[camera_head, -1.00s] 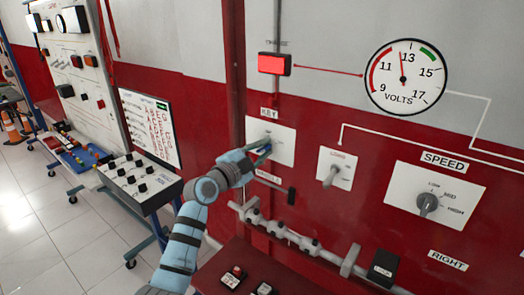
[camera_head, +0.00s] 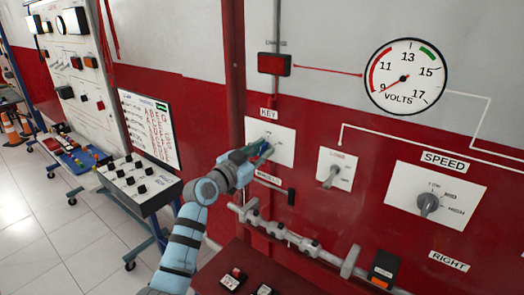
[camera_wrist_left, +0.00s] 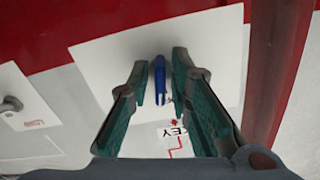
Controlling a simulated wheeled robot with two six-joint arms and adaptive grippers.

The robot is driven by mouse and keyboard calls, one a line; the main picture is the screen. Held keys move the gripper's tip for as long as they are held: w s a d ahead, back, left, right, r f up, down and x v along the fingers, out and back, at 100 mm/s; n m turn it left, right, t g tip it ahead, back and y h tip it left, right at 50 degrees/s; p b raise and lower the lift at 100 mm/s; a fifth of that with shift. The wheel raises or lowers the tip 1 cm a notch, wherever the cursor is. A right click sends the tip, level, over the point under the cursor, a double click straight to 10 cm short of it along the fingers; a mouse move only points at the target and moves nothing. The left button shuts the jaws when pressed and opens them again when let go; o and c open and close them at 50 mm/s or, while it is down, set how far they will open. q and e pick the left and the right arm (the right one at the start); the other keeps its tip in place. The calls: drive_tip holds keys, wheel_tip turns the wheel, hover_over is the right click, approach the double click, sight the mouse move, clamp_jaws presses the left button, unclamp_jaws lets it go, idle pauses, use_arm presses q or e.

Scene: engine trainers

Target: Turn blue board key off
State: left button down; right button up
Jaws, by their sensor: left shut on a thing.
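The blue key (camera_wrist_left: 159,80) stands on a white plate (camera_wrist_left: 100,60) in the left wrist view, with the KEY label (camera_wrist_left: 171,134) beside it. The same plate (camera_head: 284,138) shows on the red wall in the head view, below its KEY label (camera_head: 268,114). In the head view the key is mostly hidden by the fingers. The red lamp (camera_head: 274,64) above is dark. The volts gauge (camera_head: 406,76) needle points near 9. My right gripper is not in view.
The load switch (camera_head: 333,175) and the speed knob (camera_head: 428,204) are on plates to the right. A grey rail (camera_head: 300,241) runs below the key plate. A trainer stand (camera_head: 140,182) is at the left, with tiled floor around it.

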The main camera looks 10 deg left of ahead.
use_arm(q)
drive_tip(key=shift+n, duration=1.2)
drive_tip(key=c, duration=1.7)
unclamp_jaws()
drive_tip(key=v, duration=1.2)
drive_tip(key=shift+d+f, duration=0.1)
